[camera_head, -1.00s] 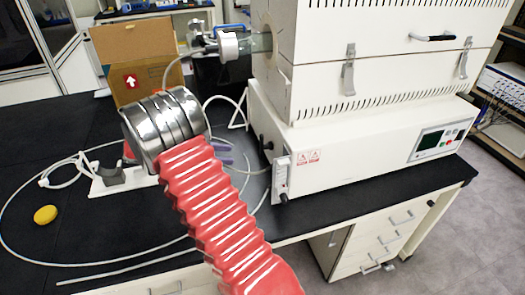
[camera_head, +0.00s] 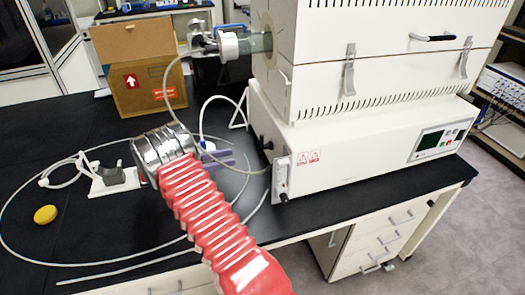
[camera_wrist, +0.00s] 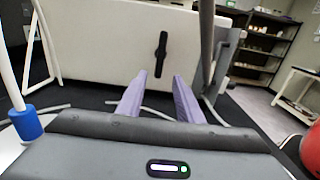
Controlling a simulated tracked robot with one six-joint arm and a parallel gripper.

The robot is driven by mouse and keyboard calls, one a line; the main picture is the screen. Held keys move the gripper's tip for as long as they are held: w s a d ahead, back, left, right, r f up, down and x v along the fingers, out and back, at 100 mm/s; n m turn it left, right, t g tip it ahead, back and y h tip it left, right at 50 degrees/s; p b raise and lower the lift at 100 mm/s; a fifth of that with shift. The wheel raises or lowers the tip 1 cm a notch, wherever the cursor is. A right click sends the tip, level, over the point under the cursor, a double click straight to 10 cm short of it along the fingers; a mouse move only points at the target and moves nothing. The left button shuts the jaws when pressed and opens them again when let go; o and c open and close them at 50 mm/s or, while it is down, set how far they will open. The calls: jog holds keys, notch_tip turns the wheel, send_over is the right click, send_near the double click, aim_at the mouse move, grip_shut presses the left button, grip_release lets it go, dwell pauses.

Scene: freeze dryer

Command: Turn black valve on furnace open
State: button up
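The white furnace (camera_head: 350,165) stands on the black bench in the head view. Its black valve (camera_head: 267,145) is a small dark part on the base's left side. In the wrist view, the black valve (camera_wrist: 161,55) is an upright elongated handle on the white panel. My gripper's purple fingers (camera_wrist: 159,76) are apart and empty, just below the valve in the picture, pointing at the panel with a gap before it. In the head view my gripper (camera_head: 232,158) is left of the furnace base, partly hidden by my red-sleeved arm.
A tube (camera_wrist: 206,45) runs upright just right of the valve in the wrist view. Pale hoses (camera_head: 168,90) hang around my gripper. A cardboard box (camera_head: 140,85), a white stand (camera_head: 112,180) and a yellow disc (camera_head: 45,214) are on the bench (camera_head: 60,140).

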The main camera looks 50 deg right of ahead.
aim_at(262, 159)
jog(key=x, duration=1.3)
jog(key=shift+s+d, duration=0.15)
jog(key=shift+d, duration=0.1)
jog(key=shift+c, duration=0.2)
grip_shut()
jog(key=shift+d, duration=0.1)
